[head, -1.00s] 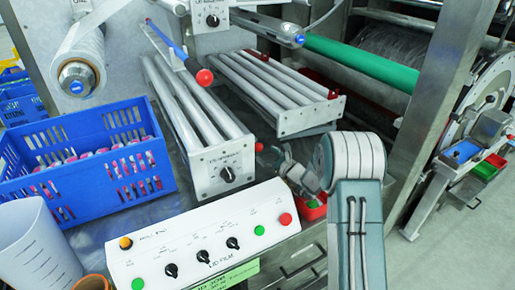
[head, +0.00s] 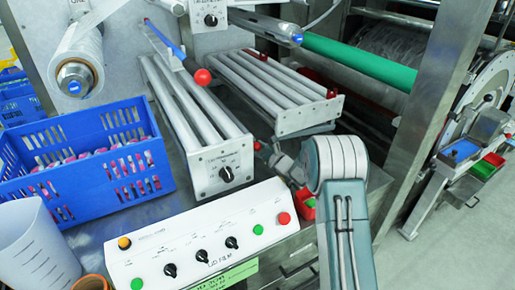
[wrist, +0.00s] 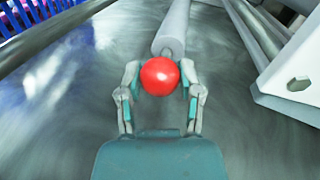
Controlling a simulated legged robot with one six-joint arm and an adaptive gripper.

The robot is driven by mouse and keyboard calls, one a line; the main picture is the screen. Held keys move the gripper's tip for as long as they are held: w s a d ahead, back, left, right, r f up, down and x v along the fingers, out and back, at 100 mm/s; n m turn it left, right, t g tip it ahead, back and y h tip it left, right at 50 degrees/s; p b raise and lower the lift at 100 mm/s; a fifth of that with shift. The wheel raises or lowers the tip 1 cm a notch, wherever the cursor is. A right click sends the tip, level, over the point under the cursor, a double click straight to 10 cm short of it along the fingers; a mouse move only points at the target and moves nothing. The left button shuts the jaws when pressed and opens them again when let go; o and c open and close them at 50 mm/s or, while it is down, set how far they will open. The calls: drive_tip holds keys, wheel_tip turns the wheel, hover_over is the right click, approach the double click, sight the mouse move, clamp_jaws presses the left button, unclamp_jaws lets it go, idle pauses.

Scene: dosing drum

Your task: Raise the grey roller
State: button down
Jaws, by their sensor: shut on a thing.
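In the wrist view, a grey roller (wrist: 170,36) lies lengthwise beyond a red ball knob (wrist: 159,76). In the head view, a red knob (head: 257,145) shows at my gripper (head: 267,151), right of the front roller block (head: 215,165). My arm partly covers the gripper there. I cannot pick out the knob's roller in the head view.
A second roller bank (head: 300,122) stands behind; its bracket (wrist: 285,75) is close on the right in the wrist view. Another red knob (head: 202,77) hangs above the front block. A blue crate (head: 150,172) and white control panel (head: 205,250) lie left and in front.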

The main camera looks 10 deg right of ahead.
drive_tip(key=shift+r, duration=0.15)
wheel_tip(320, 180, up, 26)
idle(0.4)
drive_tip(key=shift+c, duration=1.3)
unclamp_jaws()
drive_tip(key=shift+w, duration=0.1)
drive_tip(key=v, duration=1.2)
